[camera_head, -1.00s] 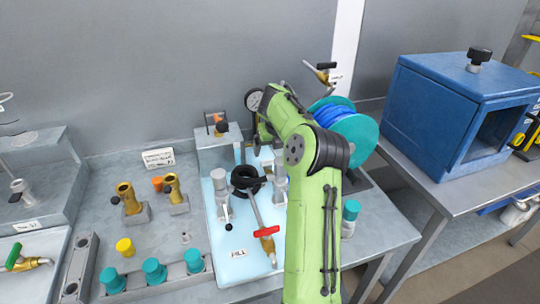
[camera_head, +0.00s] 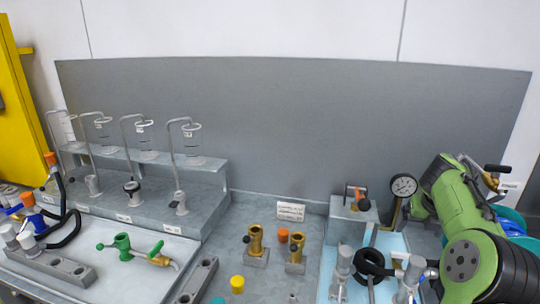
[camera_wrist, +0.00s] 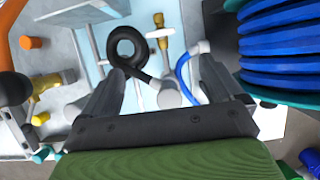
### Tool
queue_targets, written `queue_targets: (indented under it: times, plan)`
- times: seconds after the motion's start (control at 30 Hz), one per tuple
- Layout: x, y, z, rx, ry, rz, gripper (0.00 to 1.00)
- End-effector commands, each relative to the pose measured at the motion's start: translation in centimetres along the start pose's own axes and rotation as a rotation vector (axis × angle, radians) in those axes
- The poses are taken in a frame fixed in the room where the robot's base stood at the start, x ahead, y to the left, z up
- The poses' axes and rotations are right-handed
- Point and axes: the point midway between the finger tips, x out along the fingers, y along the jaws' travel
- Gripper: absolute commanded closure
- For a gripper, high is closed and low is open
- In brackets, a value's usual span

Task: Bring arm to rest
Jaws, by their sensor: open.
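My green arm (camera_head: 462,215) stands at the right edge of the head view, bent over the right end of the bench. My gripper (camera_wrist: 160,95) shows in the wrist view, with its two dark fingers spread apart and nothing between them. Below it lie a coiled black hose (camera_wrist: 124,52) and a blue hose (camera_wrist: 183,75) on the pale blue mat (camera_wrist: 92,38). The gripper itself is hidden behind the arm in the head view.
A blue reel (camera_wrist: 280,50) is close on the right in the wrist view. A pressure gauge (camera_head: 403,186) stands beside the arm. Brass fittings (camera_head: 256,240) stand mid-bench. A stepped rack (camera_head: 150,190) with several hooked stands is at left.

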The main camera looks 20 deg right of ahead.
Motion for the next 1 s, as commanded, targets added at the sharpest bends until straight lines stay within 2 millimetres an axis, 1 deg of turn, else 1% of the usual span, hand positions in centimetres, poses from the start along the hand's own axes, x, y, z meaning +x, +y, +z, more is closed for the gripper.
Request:
queue_targets:
  times: [0.07, 0.13, 0.17, 0.2, 0.27, 0.3, 0.37, 0.4, 0.47, 0.5, 0.57, 0.6, 0.67, 0.7, 0.77, 0.8, 0.83, 0.9, 1.0]
  plan:
    - [-0.7, 1.2, 0.1, -0.082, -0.002, -0.007, 0.06]
    - [-2.5, 3.9, -0.1, -0.280, -0.005, -0.027, 0.06]
    - [-3.5, 5.4, -0.4, -0.402, -0.005, -0.039, 0.06]
    - [-5.0, 7.6, -1.0, -0.587, -0.004, -0.057, 0.06]
    - [-7.3, 10.8, -2.4, -0.879, 0.000, -0.081, 0.06]
    - [-8.7, 12.5, -3.5, -1.065, 0.005, -0.096, 0.06]
    - [-10.7, 14.8, -5.6, -1.337, 0.011, -0.115, 0.06]
    - [-11.9, 16.1, -7.2, -1.512, 0.014, -0.124, 0.06]
    - [-13.7, 17.6, -9.7, -1.770, 0.016, -0.136, 0.06]
    - [-14.7, 18.5, -11.5, -1.936, 0.014, -0.142, 0.06]
    - [-16.0, 19.4, -14.4, -2.183, 0.006, -0.146, 0.06]
    - [-16.7, 19.9, -16.4, -2.342, -0.005, -0.147, 0.06]
    - [-17.5, 20.3, -19.5, -2.581, -0.032, -0.145, 0.06]
    - [-17.9, 20.5, -21.6, -2.736, -0.060, -0.144, 0.06]
    - [-18.2, 20.7, -24.8, -2.964, -0.118, -0.144, 0.06]
    - [-18.2, 20.7, -26.8, -3.102, -0.165, -0.146, 0.06]
    - [-18.2, 20.7, -28.1, 3.066, 0.195, 0.143, 0.06]
    - [-18.0, 20.7, -30.7, 2.874, 0.249, 0.136, 0.06]
    - [-17.6, 20.7, -33.0, 2.705, 0.295, 0.132, 0.06]
